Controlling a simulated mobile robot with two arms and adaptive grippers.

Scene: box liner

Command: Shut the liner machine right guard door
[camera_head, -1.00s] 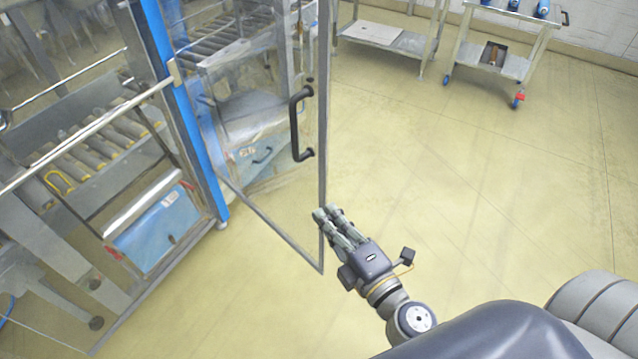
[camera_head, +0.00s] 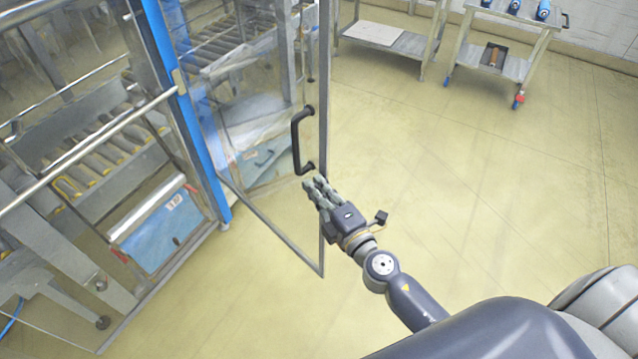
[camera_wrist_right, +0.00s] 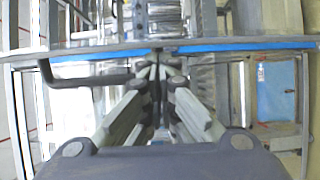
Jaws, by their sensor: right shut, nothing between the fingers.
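The guard door (camera_head: 324,225) is a clear panel in a thin grey metal frame. It stands swung open from the blue post (camera_head: 185,110) of the liner machine. Its black handle (camera_head: 297,140) is on the panel near the free edge; the handle also shows at the left in the right wrist view (camera_wrist_right: 85,80). My right gripper (camera_head: 314,184) is shut and empty, at the door's free edge just below the handle. I cannot tell whether its fingertips touch the frame. In the right wrist view the fingers (camera_wrist_right: 160,75) point at the door. My left gripper is not in view.
The machine with rollers (camera_head: 95,165) and a blue box (camera_head: 160,230) stands at the left. A metal table (camera_head: 385,40) and a wheeled cart (camera_head: 505,60) stand at the back. The floor (camera_head: 480,200) right of the door is clear.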

